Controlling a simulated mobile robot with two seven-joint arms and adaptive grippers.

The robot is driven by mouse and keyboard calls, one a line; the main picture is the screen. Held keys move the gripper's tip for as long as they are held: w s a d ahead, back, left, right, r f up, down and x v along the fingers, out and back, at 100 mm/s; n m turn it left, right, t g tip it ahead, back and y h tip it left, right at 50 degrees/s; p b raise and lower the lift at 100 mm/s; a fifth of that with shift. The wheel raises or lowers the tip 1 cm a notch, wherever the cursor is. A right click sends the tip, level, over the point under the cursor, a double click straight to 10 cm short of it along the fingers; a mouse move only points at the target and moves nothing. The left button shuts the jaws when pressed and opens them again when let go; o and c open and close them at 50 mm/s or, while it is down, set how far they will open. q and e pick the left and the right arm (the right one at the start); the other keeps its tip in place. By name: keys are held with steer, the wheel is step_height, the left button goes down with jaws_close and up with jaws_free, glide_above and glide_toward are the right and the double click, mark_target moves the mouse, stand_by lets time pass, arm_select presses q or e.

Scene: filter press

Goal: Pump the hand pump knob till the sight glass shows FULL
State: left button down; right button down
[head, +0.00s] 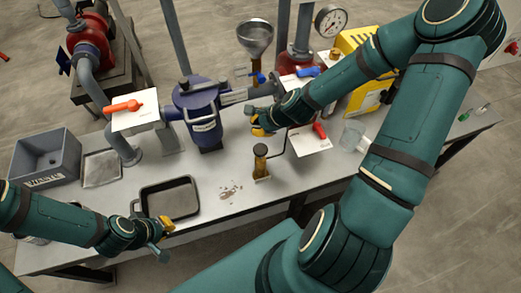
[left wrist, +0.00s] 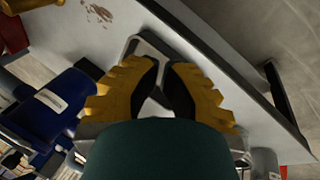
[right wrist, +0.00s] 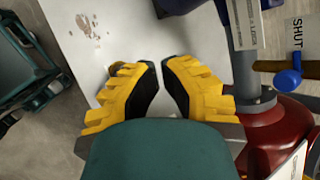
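The hand pump stands upright on the table, a brass body (head: 261,168) with a dark knob (head: 260,150) on top. Part of a brass object, perhaps the pump, shows at the upper left edge of the left wrist view (left wrist: 12,35). My right gripper (head: 257,130) is just above and behind the knob in the head view, apart from it as far as I can tell. A gap shows between its fingers (right wrist: 158,72), with nothing in it. My left gripper (head: 170,226) is open and empty by the black tray's front right corner. I cannot pick out the sight glass or its reading.
A black tray (head: 170,200), a grey bin (head: 45,158) and a blue filter vessel (head: 198,105) stand left of the pump. Red-handled (head: 124,107) and blue-handled (head: 308,71) valves are nearby. A clear beaker (head: 352,135) is at right. Brown specks (head: 230,191) mark clear table.

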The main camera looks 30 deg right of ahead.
mark_target(259, 146)
step_height(259, 146, down, 6)
steer(key=b, duration=0.4)
steer(key=shift+f+b, duration=0.45)
steer(key=shift+b, duration=0.05)
steer(key=shift+f, duration=0.1)
stand_by(0.8)
steer(key=shift+f+b, duration=0.3)
steer(key=shift+f+b, duration=1.45)
steer(key=shift+f, duration=0.5)
stand_by(1.9)
steer(key=shift+r, duration=0.15)
steer(key=shift+r+p, duration=2.05)
steer(key=shift+r, duration=0.2)
